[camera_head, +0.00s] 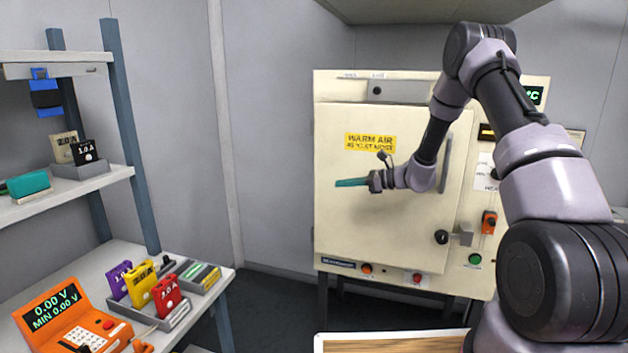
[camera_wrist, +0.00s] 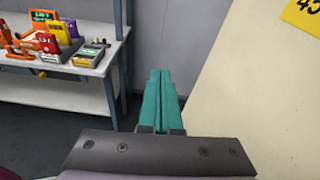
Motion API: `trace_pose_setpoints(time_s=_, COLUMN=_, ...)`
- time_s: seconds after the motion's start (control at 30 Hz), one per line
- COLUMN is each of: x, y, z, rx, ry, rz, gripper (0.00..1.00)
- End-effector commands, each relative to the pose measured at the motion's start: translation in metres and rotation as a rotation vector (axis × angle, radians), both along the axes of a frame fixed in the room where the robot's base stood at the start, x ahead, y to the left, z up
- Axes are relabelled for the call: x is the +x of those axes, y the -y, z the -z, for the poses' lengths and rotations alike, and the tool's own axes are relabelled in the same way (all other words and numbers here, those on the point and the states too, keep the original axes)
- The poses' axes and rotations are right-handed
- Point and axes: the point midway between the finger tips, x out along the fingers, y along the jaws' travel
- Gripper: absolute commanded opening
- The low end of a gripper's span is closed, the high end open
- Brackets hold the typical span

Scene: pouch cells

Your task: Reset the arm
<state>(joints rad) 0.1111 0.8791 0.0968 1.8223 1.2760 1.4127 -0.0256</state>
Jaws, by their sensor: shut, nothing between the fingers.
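My gripper (camera_head: 352,183) is at the end of my raised arm, in front of the cream warm-air oven (camera_head: 350,220). Its teal fingers point left in the head view. In the wrist view, the fingers of my gripper (camera_wrist: 160,95) lie side by side, shut with nothing between them. The oven's door looks closed, with a yellow "WARM AIR" label (camera_head: 370,142) on it and a vertical handle (camera_head: 445,165) at the right. In the wrist view, the pale oven front (camera_wrist: 250,90) is at the right, apart from the fingers.
At the left, a bench (camera_head: 215,290) holds an orange meter (camera_head: 68,322) and a rack of purple, yellow and red cells (camera_head: 140,285). A shelf (camera_head: 110,180) above holds more cells and a teal item (camera_head: 28,184). A wooden-topped surface (camera_head: 390,345) is at the bottom. The floor between bench and oven is clear.

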Motion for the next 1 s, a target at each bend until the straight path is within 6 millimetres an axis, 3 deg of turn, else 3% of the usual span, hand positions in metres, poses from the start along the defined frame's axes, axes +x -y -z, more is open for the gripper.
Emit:
trace_pose_setpoints(time_s=0.03, x=-0.012, y=-0.002, z=-0.029, rx=-0.05, ry=0.05, rz=-0.048, gripper=0.0)
trace_pose_setpoints(time_s=0.1, x=-0.031, y=-0.003, z=-0.057, rx=-0.121, ry=0.11, rz=-0.114, gripper=0.0)
trace_pose_setpoints(time_s=0.4, x=-0.125, y=0.011, z=-0.156, rx=-0.451, ry=0.377, rz=-0.357, gripper=0.0)
trace_pose_setpoints(time_s=0.7, x=-0.224, y=0.049, z=-0.22, rx=-0.81, ry=0.646, rz=-0.537, gripper=0.0)
trace_pose_setpoints(time_s=1.0, x=-0.315, y=0.101, z=-0.256, rx=-1.196, ry=0.907, rz=-0.655, gripper=0.0)
